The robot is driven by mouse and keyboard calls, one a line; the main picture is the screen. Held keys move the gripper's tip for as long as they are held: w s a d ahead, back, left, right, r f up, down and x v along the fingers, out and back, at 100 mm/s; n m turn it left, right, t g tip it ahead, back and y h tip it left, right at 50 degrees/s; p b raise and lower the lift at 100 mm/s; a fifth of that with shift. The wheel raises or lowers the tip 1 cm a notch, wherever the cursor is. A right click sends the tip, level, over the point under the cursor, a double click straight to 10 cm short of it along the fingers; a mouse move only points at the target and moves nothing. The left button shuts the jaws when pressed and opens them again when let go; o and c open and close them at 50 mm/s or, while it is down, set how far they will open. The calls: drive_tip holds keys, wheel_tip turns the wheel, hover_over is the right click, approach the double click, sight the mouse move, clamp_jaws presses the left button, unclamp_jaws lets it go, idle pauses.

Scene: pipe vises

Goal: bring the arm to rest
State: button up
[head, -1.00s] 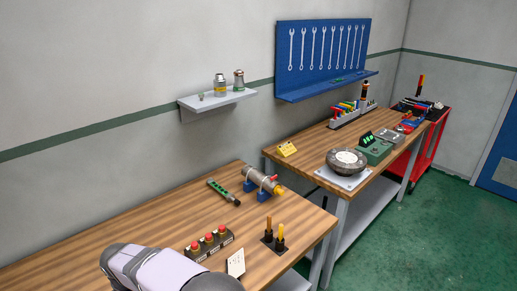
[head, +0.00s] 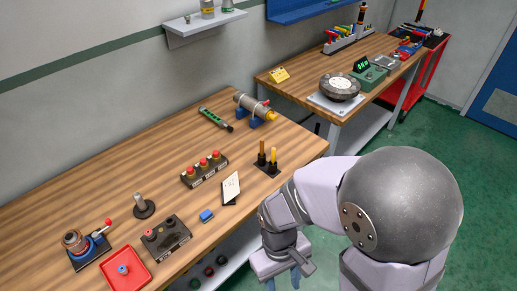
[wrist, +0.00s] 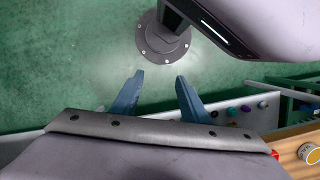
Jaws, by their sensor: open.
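My gripper (head: 283,283) hangs at the bottom of the head view, in front of the near workbench's front edge. Its blue fingers (wrist: 155,97) show in the wrist view, spread apart with nothing between them. They point down over the green floor, beside the foot of my own stand. The near wooden workbench (head: 130,180) lies to the left of my arm in the head view.
On the near bench are a pipe in a blue vise (head: 252,106), a red-button box (head: 204,170), a holder with yellow-handled tools (head: 268,160), a red tray (head: 126,270) and a small vise (head: 88,247). A lower shelf (head: 232,265) holds round items. Green floor (head: 480,190) is open at right.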

drive_tip(key=w+d+r+m+t, duration=0.1)
drive_tip(key=w+d+r+m, duration=0.1)
drive_tip(key=d, duration=0.2)
drive_tip(key=w+d+r+m+t+y, duration=0.1)
drive_tip(key=w+d+r+m, duration=0.1)
drive_tip(key=d+r+m, duration=0.1)
drive_tip(key=shift+w+d+r, duration=0.15)
drive_tip(key=shift+w+d, duration=0.2)
drive_tip(key=shift+d, duration=0.5)
